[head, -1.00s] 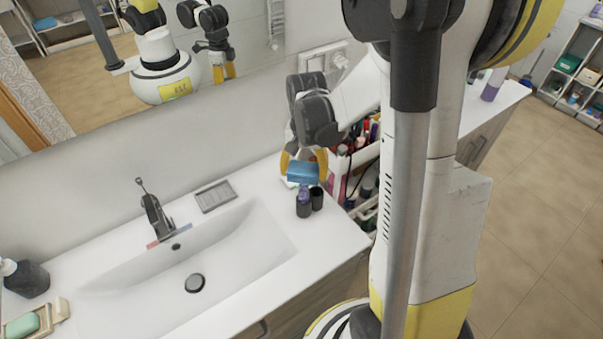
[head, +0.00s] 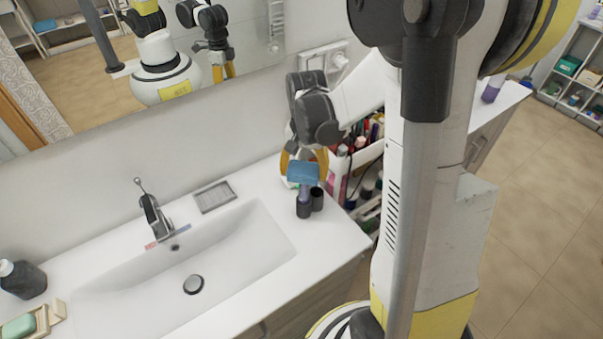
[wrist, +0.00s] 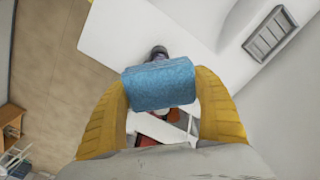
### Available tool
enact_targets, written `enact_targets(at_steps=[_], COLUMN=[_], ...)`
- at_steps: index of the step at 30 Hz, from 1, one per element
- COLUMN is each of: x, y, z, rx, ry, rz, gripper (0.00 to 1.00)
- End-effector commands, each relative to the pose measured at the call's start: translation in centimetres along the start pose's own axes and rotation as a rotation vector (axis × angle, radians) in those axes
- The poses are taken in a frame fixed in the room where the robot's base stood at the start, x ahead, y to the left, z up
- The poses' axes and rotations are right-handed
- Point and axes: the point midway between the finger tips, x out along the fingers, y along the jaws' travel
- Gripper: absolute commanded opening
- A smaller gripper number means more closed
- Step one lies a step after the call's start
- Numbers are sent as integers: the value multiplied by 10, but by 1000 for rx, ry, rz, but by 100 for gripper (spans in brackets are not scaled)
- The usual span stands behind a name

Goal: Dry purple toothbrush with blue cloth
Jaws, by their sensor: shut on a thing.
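My gripper (head: 304,162), with yellow fingers, points down over the right end of the sink counter. It is shut on the blue cloth (head: 303,174), which shows as a rolled pad between the fingers in the wrist view (wrist: 160,84). A purple item (head: 305,194), likely the purple toothbrush, shows at the top of the left cup, right under the cloth. Whether the cloth touches it I cannot tell. In the wrist view the cloth hides most of what lies beneath it.
The white counter (head: 335,235) holds a sink with a faucet (head: 152,215) and a grey soap grate (head: 215,196). The cosmetics cart (head: 368,155), full of bottles, stands close right of the gripper. A dark dispenser (head: 22,279) and green soap (head: 18,327) are far left.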

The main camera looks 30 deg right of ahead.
Motion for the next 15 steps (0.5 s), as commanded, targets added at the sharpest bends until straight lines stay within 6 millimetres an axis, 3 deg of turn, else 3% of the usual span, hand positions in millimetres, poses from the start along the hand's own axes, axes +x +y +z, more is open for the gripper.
enact_targets(at_steps=[5, 15], x=[-1, 1], y=[6, -5], z=[-6, 5], rx=[1, -1], ry=[0, 0], rz=[0, 0], gripper=[35, 35])
